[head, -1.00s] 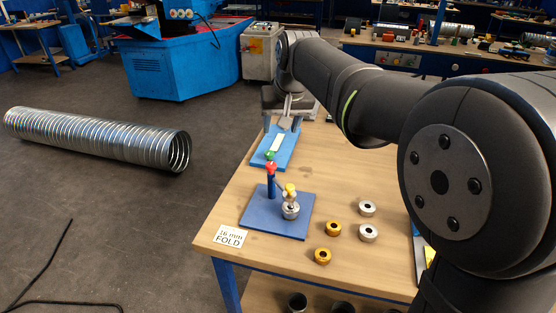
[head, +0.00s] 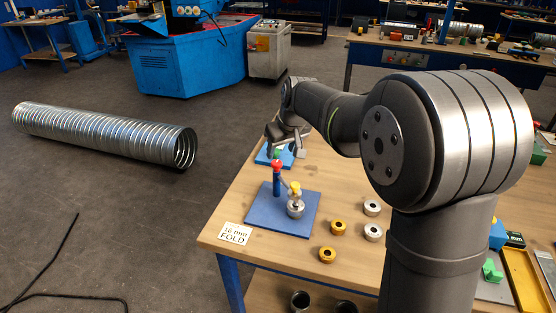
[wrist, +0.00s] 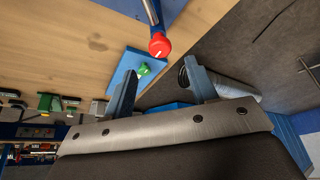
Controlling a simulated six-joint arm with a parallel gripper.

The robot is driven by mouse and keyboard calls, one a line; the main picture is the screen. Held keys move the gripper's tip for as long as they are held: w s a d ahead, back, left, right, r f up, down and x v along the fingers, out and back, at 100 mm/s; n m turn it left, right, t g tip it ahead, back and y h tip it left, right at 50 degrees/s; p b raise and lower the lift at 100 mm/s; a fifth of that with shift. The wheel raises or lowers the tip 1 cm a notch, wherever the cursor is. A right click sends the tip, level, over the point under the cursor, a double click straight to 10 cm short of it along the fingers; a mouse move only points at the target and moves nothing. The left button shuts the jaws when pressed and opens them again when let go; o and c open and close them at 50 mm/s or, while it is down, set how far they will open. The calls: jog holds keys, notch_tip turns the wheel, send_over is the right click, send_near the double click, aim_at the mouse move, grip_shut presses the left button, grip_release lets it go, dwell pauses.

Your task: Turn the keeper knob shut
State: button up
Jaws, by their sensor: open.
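A red knob (head: 278,164) with a pale line on its face tops a blue post on the blue base plate (head: 262,219). It also shows in the wrist view (wrist: 160,46). A yellow knob (head: 295,187) sits above a silver roller on the same plate. A green knob (wrist: 143,69) shows by a smaller blue plate (wrist: 117,72) behind; it is partly hidden in the head view (head: 277,153). No label shows which is the keeper knob. My gripper (head: 287,146) is open over the smaller plate. In the wrist view, the green knob appears between its fingers (wrist: 163,75), apart from them.
Loose silver rings (head: 371,208) and brass rings (head: 338,228) lie right of the base plate. A "16 mm FOLD" card (head: 235,234) lies at the table's front left corner. A spiral duct (head: 105,134) lies on the floor at left. The wood around the base plate is mostly clear.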

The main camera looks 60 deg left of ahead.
aim_at(277, 163)
jog(key=x, duration=0.6)
jog(key=shift+f, duration=0.1)
jog(key=shift+c, duration=0.4)
jog(key=c, duration=0.9)
